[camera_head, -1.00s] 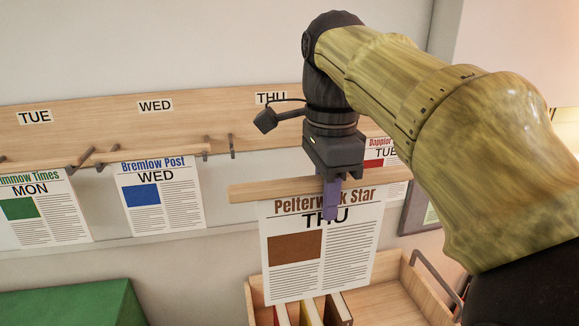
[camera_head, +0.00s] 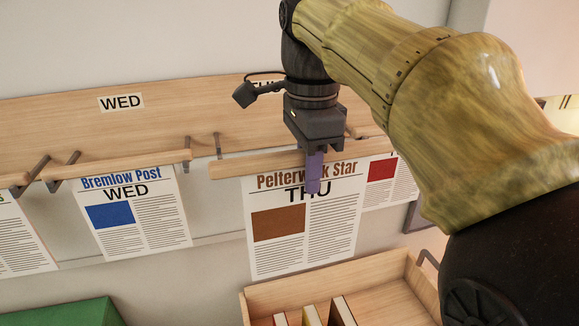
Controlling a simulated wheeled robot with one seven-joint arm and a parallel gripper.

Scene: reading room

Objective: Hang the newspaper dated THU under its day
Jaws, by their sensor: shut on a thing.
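My gripper (camera_head: 314,172) is shut on the wooden rod (camera_head: 235,166) of the newspaper headed Pelterw…k Star and THU, with a brown picture (camera_head: 278,224). The paper hangs down from the rod, roughly level. The wooden rail (camera_head: 60,128) on the wall carries day labels. The THU label (camera_head: 262,81) is mostly hidden behind my gripper. A dark hook (camera_head: 217,146) below the rail shows just above the rod's left end; I cannot tell whether they touch. The matching right hook is largely hidden by my gripper.
The Bremlow Post, dated WED (camera_head: 130,215), hangs left under the WED label (camera_head: 121,102). Another paper (camera_head: 388,180) with a red picture is partly behind the held one at right. A wooden crate (camera_head: 385,258) with several books stands below; a green box (camera_head: 60,313) is lower left.

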